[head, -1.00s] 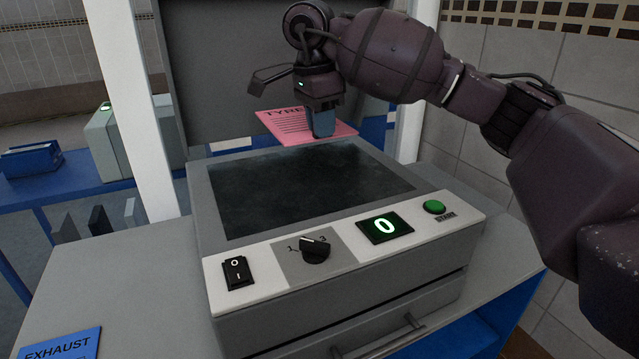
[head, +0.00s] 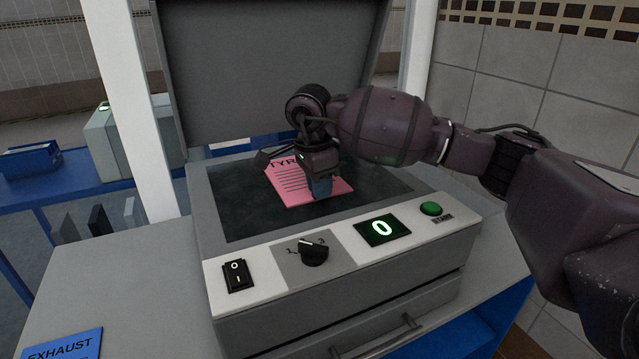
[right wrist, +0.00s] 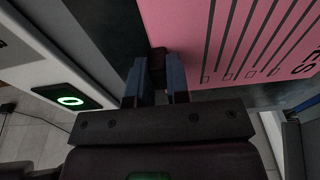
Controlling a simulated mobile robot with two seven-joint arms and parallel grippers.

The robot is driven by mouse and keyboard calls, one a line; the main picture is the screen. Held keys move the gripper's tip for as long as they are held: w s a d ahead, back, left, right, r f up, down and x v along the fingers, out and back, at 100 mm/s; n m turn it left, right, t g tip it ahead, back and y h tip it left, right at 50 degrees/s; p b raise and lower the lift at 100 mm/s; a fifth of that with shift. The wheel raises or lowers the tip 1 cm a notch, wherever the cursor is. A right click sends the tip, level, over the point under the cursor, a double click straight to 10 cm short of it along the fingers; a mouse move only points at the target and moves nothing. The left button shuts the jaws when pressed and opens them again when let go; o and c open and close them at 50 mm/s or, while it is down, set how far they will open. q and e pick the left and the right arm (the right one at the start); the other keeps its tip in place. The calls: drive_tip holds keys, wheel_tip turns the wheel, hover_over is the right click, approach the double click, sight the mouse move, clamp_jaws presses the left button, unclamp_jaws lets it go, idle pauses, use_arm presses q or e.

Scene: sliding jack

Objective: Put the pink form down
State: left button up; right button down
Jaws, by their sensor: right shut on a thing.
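The pink form (head: 292,186), with printed lines and partly hidden lettering, is low over the dark glass (head: 240,215) of the copier. I cannot tell whether it touches the glass. My right gripper (head: 321,192) is shut on its near edge, and its fingers hide part of it. In the right wrist view the pink form (right wrist: 235,40) spreads out beyond the blue fingers of my right gripper (right wrist: 160,75). My left gripper is not in view.
The copier's grey lid (head: 270,70) stands open behind the glass. Its front panel has a rocker switch (head: 237,275), a dial (head: 313,252), a display reading 0 (head: 382,229) and a green button (head: 431,208). A blue EXHAUST form (head: 62,346) lies at the lower left.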

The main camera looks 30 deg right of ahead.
drive_tip(key=c, duration=1.1)
unclamp_jaws()
drive_tip(key=shift+r, duration=0.1)
drive_tip(key=shift+a+r, duration=0.1)
drive_tip(key=shift+r, duration=0.25)
wheel_tip(320, 180, up, 11)
drive_tip(key=a+b, duration=0.1)
drive_tip(key=shift+a+b, duration=0.15)
drive_tip(key=shift+b, duration=0.25)
